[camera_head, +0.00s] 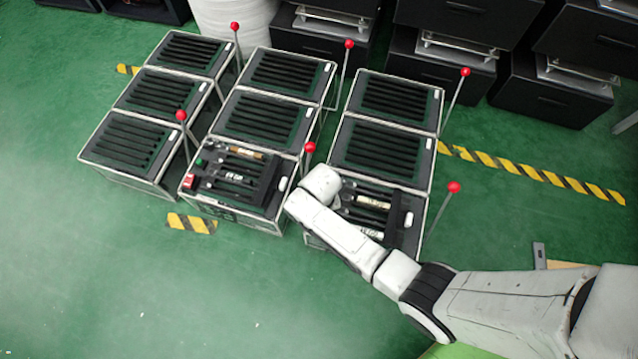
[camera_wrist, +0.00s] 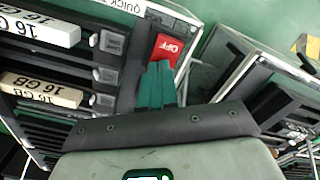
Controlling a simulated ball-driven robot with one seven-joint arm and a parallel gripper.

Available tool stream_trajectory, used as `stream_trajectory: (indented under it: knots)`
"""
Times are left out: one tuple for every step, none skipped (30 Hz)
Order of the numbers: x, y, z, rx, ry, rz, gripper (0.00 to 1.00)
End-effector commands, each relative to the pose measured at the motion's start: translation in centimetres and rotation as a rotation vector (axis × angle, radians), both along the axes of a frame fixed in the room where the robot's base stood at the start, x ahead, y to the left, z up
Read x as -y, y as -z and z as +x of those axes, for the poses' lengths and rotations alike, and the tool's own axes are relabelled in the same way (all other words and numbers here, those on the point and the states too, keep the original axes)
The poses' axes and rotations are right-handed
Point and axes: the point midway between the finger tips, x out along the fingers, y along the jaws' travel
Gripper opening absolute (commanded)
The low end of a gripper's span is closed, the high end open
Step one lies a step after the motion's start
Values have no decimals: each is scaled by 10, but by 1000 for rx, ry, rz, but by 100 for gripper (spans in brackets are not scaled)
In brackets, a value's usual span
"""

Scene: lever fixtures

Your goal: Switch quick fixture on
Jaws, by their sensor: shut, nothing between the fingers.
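The quick fixture (camera_wrist: 130,50) fills the upper left of the wrist view, seen upside down, with a partly cut-off "QUICK" label (camera_wrist: 125,8). Its red switch (camera_wrist: 170,48) reads OFF. My gripper (camera_wrist: 161,68) has green fingers closed together with nothing between them, their tips at the lower edge of the red switch; I cannot tell if they touch it. In the head view my arm's end lies over the left part of the front right fixture (camera_head: 408,250), hiding its switch and my fingers. A red-ball lever (camera_head: 454,187) stands upright at its right side.
The front middle fixture (camera_head: 235,205) has a red switch part (camera_head: 190,181) and holds several sticks. More black slotted fixtures with red-ball levers stand in rows behind. Another fixture (camera_wrist: 265,95) is close on the right in the wrist view. Green floor is clear at the front left.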

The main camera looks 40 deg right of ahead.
Motion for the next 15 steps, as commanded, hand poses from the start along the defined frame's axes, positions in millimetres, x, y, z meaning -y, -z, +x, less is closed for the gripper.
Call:
stream_trajectory:
  knots:
    - [0,0,0,0,0,0,0]
    - [0,0,0,0,0,0,0]
    - [0,-1,0,0,0,0,0]
    - [0,-2,0,0,0,0,0]
    - [0,-4,0,0,0,0,0]
    - [0,-6,0,0,0,0,0]
    - [0,-8,0,0,0,0,0]
    - [0,-10,0,0,0,0,0]
    - [0,-13,0,0,0,0,0]
    - [0,-16,0,0,0,0,0]
    - [0,-18,0,0,0,0,0]
    - [0,-21,0,0,0,0,0]
    - [0,-23,0,0,0,0,0]
    - [0,-25,0,0,0,0,0]
    - [0,-28,0,0,0,0,0]
